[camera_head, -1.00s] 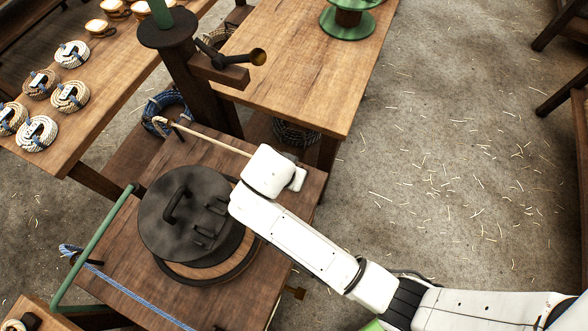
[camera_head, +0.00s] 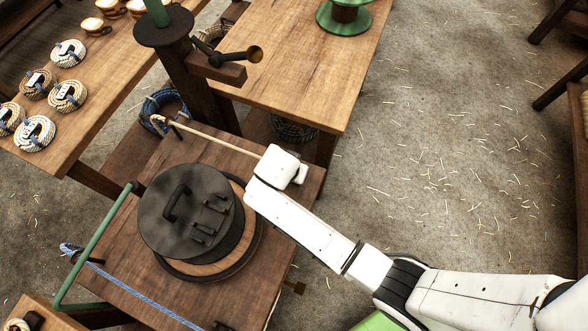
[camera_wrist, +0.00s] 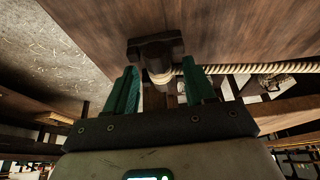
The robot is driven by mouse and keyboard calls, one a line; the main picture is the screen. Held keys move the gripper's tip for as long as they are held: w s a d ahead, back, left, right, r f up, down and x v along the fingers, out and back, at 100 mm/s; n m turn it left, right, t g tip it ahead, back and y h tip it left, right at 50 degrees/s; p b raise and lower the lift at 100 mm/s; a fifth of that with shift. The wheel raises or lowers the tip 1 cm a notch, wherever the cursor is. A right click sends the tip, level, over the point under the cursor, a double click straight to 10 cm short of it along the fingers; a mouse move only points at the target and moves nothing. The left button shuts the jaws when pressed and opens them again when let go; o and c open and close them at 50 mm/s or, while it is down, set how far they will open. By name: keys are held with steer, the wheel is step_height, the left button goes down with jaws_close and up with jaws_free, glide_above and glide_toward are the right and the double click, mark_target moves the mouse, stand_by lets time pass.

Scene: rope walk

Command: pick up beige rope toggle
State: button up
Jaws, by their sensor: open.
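A beige rope (camera_head: 215,139) runs from a hook on the left to my wrist in the head view. In the wrist view its beige end (camera_wrist: 160,76) sits against a dark T-shaped peg (camera_wrist: 155,48), and the twisted rope (camera_wrist: 250,68) leads off to the right. I cannot clearly make out a separate toggle body. My gripper (camera_wrist: 161,86) is open, its two green fingers on either side of the beige end with gaps between. In the head view my white wrist hides the fingers and the rope's end.
A dark round lidded drum (camera_head: 190,210) stands on the wooden bench just left of my arm. A post with a crank (camera_head: 225,56) rises behind. A table with a green spool (camera_head: 344,18) is at the back. Rope coils (camera_head: 68,96) lie on the left table. The floor at right is open.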

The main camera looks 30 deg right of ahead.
jaws_close()
stand_by(0.3)
steer(key=shift+r, duration=0.1)
